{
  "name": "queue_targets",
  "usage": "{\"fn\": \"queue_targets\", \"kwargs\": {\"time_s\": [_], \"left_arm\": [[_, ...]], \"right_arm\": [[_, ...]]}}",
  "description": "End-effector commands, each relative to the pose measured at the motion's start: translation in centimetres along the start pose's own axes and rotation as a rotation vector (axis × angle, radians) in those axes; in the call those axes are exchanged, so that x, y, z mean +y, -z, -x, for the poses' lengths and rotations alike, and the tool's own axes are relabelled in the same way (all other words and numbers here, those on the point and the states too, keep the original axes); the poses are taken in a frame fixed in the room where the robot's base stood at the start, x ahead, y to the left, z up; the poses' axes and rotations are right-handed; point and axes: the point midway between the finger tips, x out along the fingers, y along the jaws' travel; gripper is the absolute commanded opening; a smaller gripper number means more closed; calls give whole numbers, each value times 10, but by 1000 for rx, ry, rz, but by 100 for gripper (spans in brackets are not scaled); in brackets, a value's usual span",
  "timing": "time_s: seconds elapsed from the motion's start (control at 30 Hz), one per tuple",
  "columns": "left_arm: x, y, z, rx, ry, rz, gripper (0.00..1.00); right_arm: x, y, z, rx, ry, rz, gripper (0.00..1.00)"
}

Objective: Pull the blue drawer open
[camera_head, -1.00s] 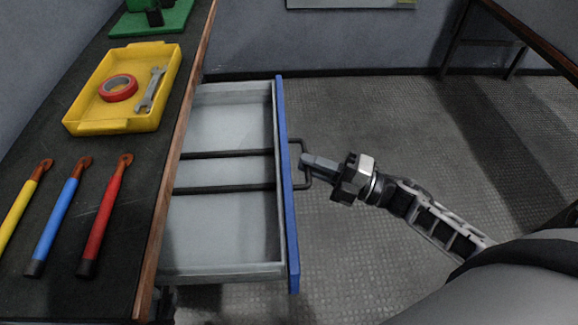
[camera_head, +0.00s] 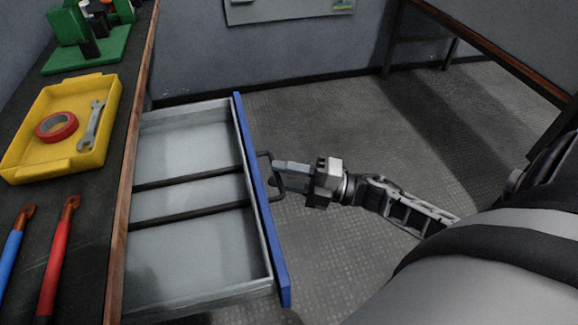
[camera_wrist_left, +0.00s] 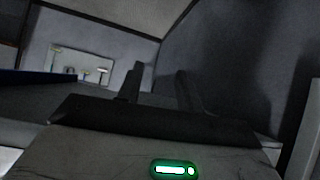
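The blue drawer (camera_head: 262,215) stands well out from the bench, showing its grey inside with two dark bars across it. Its dark loop handle (camera_head: 276,197) is on the blue front. My right gripper (camera_head: 277,172) reaches it from the right, with its fingers closed at the handle's upright bar; the exact contact is small in view. My left gripper is out of the head view. In the left wrist view its two dark fingers (camera_wrist_left: 160,88) stand apart with nothing between them.
The dark bench (camera_head: 85,195) carries a yellow tray (camera_head: 28,125) with red tape and a wrench, red and blue tools, and a green stand (camera_head: 95,55). Open floor (camera_head: 330,120) lies right of the drawer. Another table (camera_head: 490,55) stands at the far right.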

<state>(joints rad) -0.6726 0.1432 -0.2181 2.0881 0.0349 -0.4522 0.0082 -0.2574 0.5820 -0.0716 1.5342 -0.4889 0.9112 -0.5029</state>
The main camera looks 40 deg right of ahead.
Motion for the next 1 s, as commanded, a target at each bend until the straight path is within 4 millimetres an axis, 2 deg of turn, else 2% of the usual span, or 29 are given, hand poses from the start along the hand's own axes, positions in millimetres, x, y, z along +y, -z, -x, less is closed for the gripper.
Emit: {"fn": "queue_targets", "kwargs": {"time_s": [0.17,0.33,0.8,1.0], "left_arm": [[0,-1,-1,-2,1,0,36],[0,-4,-3,-1,-1,2,36],[1,-2,-9,32,-13,23,36],[2,-3,-9,37,-17,30,36]], "right_arm": [[0,0,1,1,0,0,32],[-2,0,17,0,4,0,32],[-3,0,125,-2,4,-1,32],[-1,0,152,-1,2,0,32]]}}
